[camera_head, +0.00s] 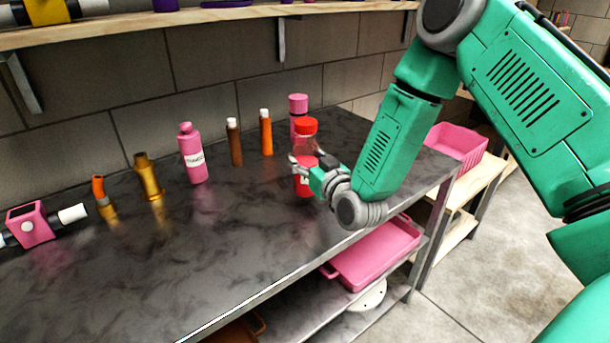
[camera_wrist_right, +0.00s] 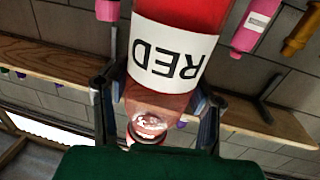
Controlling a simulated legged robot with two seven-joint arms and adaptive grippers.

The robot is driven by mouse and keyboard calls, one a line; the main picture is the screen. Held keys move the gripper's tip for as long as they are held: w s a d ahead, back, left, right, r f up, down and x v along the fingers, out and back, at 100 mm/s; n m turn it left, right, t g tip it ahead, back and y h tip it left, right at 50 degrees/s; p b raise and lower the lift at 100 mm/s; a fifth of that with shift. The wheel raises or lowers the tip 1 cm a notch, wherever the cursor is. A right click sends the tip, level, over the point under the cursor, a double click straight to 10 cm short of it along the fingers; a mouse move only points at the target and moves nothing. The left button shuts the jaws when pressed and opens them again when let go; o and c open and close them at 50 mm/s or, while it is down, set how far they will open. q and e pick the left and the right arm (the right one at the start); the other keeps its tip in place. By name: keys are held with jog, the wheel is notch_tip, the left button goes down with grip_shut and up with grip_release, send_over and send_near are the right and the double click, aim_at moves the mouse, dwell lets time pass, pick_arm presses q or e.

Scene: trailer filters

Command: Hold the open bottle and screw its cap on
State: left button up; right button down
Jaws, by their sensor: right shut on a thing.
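A bottle (camera_head: 305,146) with a clear upper part and red contents stands upright on the dark workbench. My right gripper (camera_head: 306,172) reaches in from the right and is shut around the bottle's side. In the right wrist view the bottle (camera_wrist_right: 180,15) appears upside down, with a white "RED" label (camera_wrist_right: 168,52), between the fingers of my right gripper (camera_wrist_right: 155,105). The gripper hides part of the bottle. My left gripper is not in view.
On the dark bench (camera_head: 235,225), a pink bottle (camera_head: 298,103) stands right behind the held one. A pink crate (camera_head: 375,255) sits below. The bench's front is clear.

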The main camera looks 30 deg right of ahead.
jog(key=shift+r, duration=0.15)
notch_tip(320, 180, down, 4)
jog(key=shift+b, duration=0.3)
jog(key=c, duration=0.7)
grip_release()
jog(key=shift+s, duration=0.1)
jog(key=s+a, duration=0.1)
jog(key=s, duration=1.1)
